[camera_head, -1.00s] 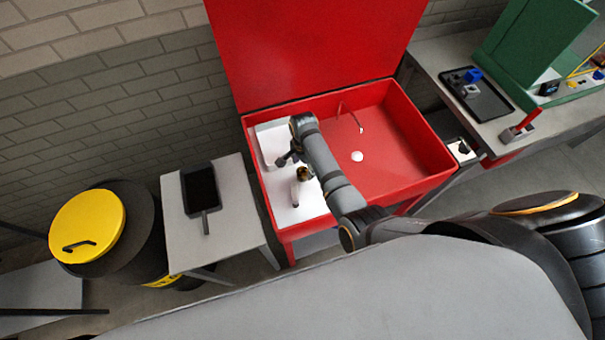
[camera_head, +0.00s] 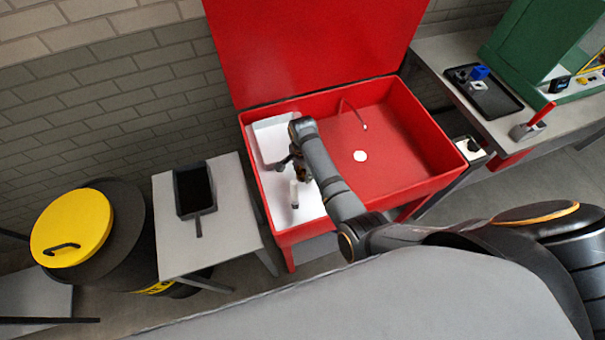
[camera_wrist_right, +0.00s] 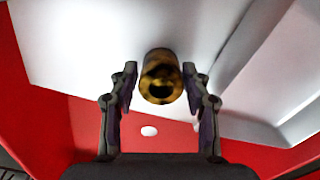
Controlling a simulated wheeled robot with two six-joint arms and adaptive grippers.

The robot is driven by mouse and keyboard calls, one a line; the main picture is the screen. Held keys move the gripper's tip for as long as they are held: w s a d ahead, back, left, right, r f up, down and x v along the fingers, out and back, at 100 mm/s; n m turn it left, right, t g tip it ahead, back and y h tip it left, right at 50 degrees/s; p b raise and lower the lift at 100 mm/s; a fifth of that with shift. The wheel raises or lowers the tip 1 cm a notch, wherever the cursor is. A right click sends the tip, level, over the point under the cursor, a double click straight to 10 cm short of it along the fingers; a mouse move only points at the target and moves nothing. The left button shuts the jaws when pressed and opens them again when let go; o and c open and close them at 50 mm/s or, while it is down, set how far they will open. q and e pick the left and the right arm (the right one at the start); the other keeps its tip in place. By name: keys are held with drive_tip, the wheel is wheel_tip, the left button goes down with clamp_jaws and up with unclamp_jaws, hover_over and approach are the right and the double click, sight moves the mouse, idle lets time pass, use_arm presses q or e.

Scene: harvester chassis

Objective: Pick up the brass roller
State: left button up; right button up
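The brass roller (camera_wrist_right: 160,78) is a short, hollow, golden-brown cylinder. In the right wrist view its dark open end faces the camera. My right gripper (camera_wrist_right: 159,84) is open, with one finger on each side of the roller and a visible gap on both sides. In the head view my right gripper (camera_head: 297,165) is low over the white area at the left of the red basin, and mostly covers the roller. My left gripper is in neither view.
The red basin (camera_head: 425,150) has raised walls and a tall red back panel (camera_head: 310,45). A pale upright piece (camera_head: 294,194) stands near my right gripper. A white tray (camera_head: 272,127) lies behind. A side table with a black bin (camera_head: 194,190) stands left.

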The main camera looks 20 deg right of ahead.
clamp_jaws()
drive_tip(key=shift+r, duration=0.1)
drive_tip(key=shift+w+r, duration=0.15)
drive_tip(key=shift+r, duration=0.2)
drive_tip(key=r, duration=0.2)
drive_tip(key=shift+s+d+r, duration=0.15)
drive_tip(key=shift+s+r, duration=0.15)
drive_tip(key=shift+r, duration=0.05)
drive_tip(key=s+d+r, duration=0.6)
drive_tip(key=s+r, duration=0.3)
drive_tip(key=s, duration=0.3)
drive_tip(key=shift+s, duration=0.15)
